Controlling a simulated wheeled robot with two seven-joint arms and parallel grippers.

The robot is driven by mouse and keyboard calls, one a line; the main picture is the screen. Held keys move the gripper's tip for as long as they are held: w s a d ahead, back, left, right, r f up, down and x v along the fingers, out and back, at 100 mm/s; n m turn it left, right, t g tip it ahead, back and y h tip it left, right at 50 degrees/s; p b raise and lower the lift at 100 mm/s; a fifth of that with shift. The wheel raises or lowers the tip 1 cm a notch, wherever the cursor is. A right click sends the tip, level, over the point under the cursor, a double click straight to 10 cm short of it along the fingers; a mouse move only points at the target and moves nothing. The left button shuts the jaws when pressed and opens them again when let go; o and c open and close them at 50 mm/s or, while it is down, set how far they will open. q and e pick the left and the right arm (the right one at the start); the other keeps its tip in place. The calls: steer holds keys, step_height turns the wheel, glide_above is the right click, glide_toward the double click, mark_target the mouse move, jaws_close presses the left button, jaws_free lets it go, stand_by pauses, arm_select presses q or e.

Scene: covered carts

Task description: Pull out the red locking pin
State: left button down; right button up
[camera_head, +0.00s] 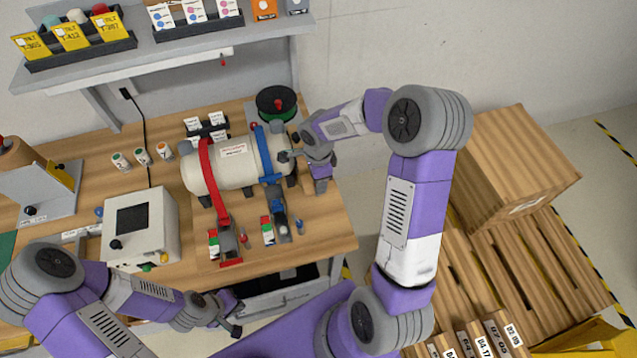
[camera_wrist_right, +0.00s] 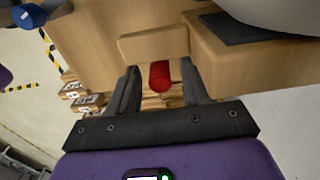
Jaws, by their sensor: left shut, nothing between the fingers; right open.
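A pale tank (camera_head: 228,170) lies on the wooden bench under a red strap (camera_head: 212,175) and a blue strap (camera_head: 267,155). A small red piece (camera_head: 244,241) stands beside the red strap's lower end. My right gripper (camera_head: 289,155) is at the tank's right end. In the right wrist view its open fingers (camera_wrist_right: 159,66) have a red rounded piece (camera_wrist_right: 160,75) showing between them, apart from both fingers. I cannot tell whether this is the locking pin or how deep it lies. My left gripper (camera_head: 236,318) is shut and empty in front of the bench.
A control box (camera_head: 142,228) stands on the bench left of the tank. A black and green spool (camera_head: 276,103) is behind its right end. A shelf (camera_head: 190,42) runs above. A big carton (camera_head: 515,165) stands on a pallet at right.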

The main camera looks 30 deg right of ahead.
stand_by(0.4)
jaws_close()
steer(key=shift+r, duration=0.1)
steer(key=shift+r+p, duration=1.4)
steer(key=shift+r, duration=1.55)
